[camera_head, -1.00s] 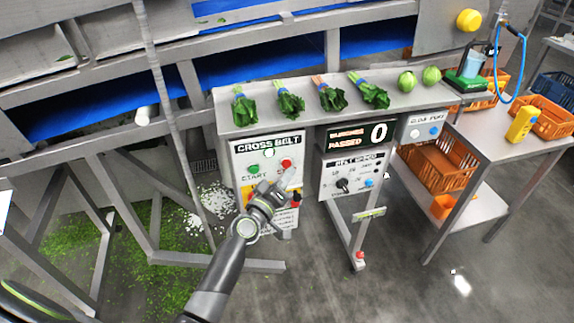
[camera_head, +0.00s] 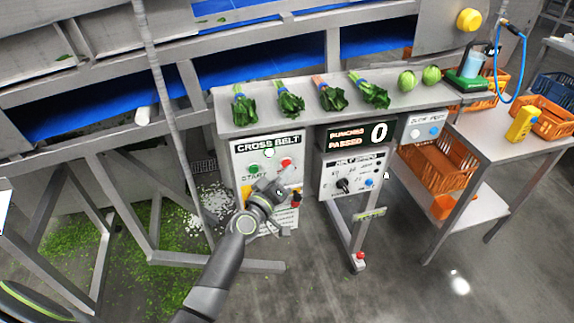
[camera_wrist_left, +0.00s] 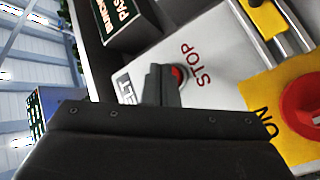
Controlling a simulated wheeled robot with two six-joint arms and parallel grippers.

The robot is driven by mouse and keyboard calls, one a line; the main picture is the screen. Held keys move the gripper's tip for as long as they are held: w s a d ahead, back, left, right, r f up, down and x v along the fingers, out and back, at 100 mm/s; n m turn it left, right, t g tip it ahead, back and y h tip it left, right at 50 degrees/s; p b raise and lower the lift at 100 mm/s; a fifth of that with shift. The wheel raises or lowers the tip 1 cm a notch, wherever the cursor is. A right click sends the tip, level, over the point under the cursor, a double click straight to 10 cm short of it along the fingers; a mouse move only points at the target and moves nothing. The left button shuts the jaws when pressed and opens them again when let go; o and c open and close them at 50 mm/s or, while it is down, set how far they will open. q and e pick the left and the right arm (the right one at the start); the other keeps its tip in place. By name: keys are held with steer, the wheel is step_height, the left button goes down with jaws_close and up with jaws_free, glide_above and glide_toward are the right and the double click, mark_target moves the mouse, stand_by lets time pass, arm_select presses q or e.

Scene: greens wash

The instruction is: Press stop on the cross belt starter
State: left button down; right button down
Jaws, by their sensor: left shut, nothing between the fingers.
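The cross belt starter (camera_head: 240,160) is a pale panel with a green start button (camera_head: 253,169) on the left and a red stop button (camera_head: 286,162) on the right. My left gripper (camera_head: 283,181) is shut and empty, in front of the panel just below the stop button in the head view. In the left wrist view, the shut fingertips (camera_wrist_left: 161,70) overlap the red stop button (camera_wrist_left: 178,73), partly hiding it, next to the word STOP. I cannot tell whether they touch it. My right gripper is out of view.
A red knob (camera_wrist_left: 302,106) on a yellow plate sits near the stop button. A belt speed panel (camera_head: 330,178) stands to the right. Bunched greens and two round green heads lie on the steel shelf (camera_head: 225,113) above. Orange crates (camera_head: 430,170) are farther right.

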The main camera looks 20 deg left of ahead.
arm_select(q)
steer(key=shift+w+a, duration=0.2)
steer(key=shift+w, duration=0.1)
stand_by(0.4)
steer(key=shift+s+d, duration=0.5)
steer(key=shift+s, duration=0.2)
steer(key=s+d, duration=0.2)
steer(key=s, duration=0.2)
steer(key=shift+s+d, duration=0.1)
steer(key=shift+d, duration=0.3)
stand_by(0.7)
